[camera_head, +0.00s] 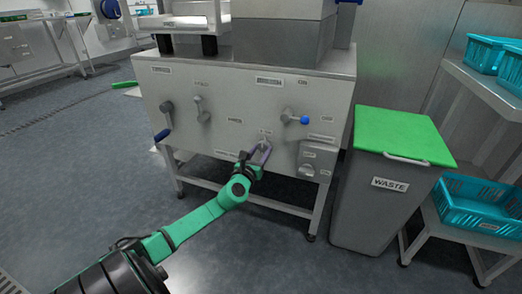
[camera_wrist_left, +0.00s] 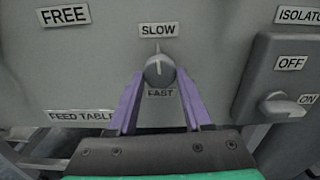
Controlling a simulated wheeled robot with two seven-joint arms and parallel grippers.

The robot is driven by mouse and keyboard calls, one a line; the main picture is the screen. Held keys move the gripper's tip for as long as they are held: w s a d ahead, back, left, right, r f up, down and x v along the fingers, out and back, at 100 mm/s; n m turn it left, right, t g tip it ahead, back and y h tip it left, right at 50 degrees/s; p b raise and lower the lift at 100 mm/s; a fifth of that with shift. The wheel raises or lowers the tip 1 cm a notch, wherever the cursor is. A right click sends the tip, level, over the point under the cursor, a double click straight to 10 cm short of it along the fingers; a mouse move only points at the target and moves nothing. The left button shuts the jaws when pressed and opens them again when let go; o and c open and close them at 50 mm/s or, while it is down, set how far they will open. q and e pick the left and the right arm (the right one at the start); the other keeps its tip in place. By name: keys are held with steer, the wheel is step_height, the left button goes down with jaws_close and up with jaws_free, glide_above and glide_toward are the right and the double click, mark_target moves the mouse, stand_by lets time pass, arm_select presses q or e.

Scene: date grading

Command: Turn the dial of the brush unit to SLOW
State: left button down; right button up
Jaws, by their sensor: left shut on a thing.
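The dial (camera_wrist_left: 158,72) is a small round grey knob on the grey machine panel, in the middle of the left wrist view. A SLOW label (camera_wrist_left: 158,30) is above it and a FAST label (camera_wrist_left: 160,93) below it. A thin pale line stands on the dial's upper side, toward SLOW; the dial's exact setting is hard to read. My left gripper (camera_wrist_left: 158,78) is shut on the dial, with a purple finger on each side. In the head view my left gripper (camera_head: 256,152) reaches the panel's lower middle and mostly hides the dial. My right gripper is not in view.
An isolator switch box (camera_wrist_left: 275,80) with OFF and ON labels is right of the dial. A blue-tipped lever (camera_head: 298,118) and two more levers stick out of the panel (camera_head: 232,95). A grey waste bin (camera_head: 375,205) with a green lid stands at the right.

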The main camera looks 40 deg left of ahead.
arm_select(q)
steer(key=shift+f+m, duration=0.15)
steer(key=shift+m, duration=0.35)
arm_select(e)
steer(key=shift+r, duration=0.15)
arm_select(q)
steer(key=shift+c, duration=1.6)
jaws_free()
steer(key=p+v, duration=0.3)
steer(key=v, duration=1.1)
steer(key=shift+s+p, duration=0.3)
steer(key=shift+p, duration=0.1)
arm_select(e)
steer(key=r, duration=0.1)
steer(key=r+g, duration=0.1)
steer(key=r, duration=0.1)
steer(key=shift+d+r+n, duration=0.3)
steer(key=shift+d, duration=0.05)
arm_select(q)
steer(key=shift+d, duration=0.15)
